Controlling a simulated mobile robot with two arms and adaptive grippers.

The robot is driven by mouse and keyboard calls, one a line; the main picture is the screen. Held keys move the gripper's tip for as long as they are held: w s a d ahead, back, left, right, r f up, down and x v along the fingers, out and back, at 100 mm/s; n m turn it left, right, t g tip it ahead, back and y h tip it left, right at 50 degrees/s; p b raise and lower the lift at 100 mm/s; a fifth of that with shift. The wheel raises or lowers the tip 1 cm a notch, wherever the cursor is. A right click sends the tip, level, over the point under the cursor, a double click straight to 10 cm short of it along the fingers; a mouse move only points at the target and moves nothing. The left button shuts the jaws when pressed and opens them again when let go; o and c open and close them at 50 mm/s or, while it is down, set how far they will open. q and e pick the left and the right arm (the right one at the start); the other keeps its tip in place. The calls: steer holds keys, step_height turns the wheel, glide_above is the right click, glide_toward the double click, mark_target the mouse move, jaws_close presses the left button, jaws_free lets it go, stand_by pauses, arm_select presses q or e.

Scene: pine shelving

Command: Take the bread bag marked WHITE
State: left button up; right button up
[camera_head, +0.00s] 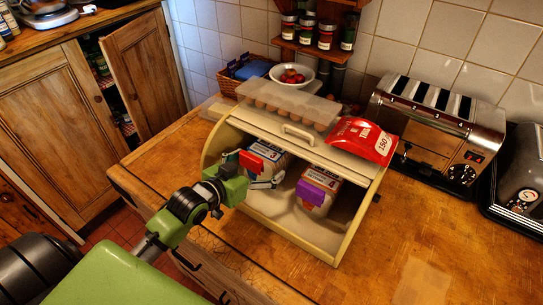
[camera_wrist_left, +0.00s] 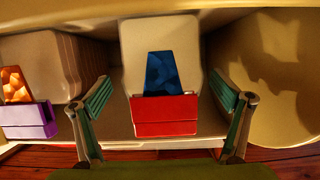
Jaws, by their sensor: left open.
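The cream bread bin (camera_head: 285,243) stands open on the counter with two bread bags inside. The left bag (camera_head: 270,150) has a blue-patterned label and a red clip (camera_head: 251,162). The right bag (camera_head: 322,183) has a purple clip (camera_head: 317,193). I cannot read the word WHITE on either bag. My left gripper (camera_head: 268,181) is open at the bin's mouth, in front of the red-clipped bag. In the left wrist view my gripper (camera_wrist_left: 162,92) has its fingers on either side of this bag (camera_wrist_left: 160,38) and its red clip (camera_wrist_left: 165,117); the purple clip (camera_wrist_left: 27,120) is at left. My right gripper is out of view.
On the bin's top lie an egg tray (camera_head: 290,104) and a red packet (camera_head: 358,140). A chrome toaster (camera_head: 425,125) stands to the right. A basket (camera_head: 232,84) and a bowl (camera_head: 293,75) are behind. The counter front right is clear.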

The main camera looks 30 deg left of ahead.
arm_select(q)
steer(key=shift+f+p+x, duration=0.1)
steer(key=shift+p+x, duration=0.25)
steer(key=shift+x, duration=0.95)
steer(key=shift+f+p+x, duration=0.15)
steer(key=shift+p+x, duration=0.2)
steer(key=shift+x, duration=0.95)
steer(key=shift+s+a, duration=0.1)
steer(key=shift+a, duration=0.05)
steer(key=shift+r, duration=0.1)
steer(key=c, duration=1.5)
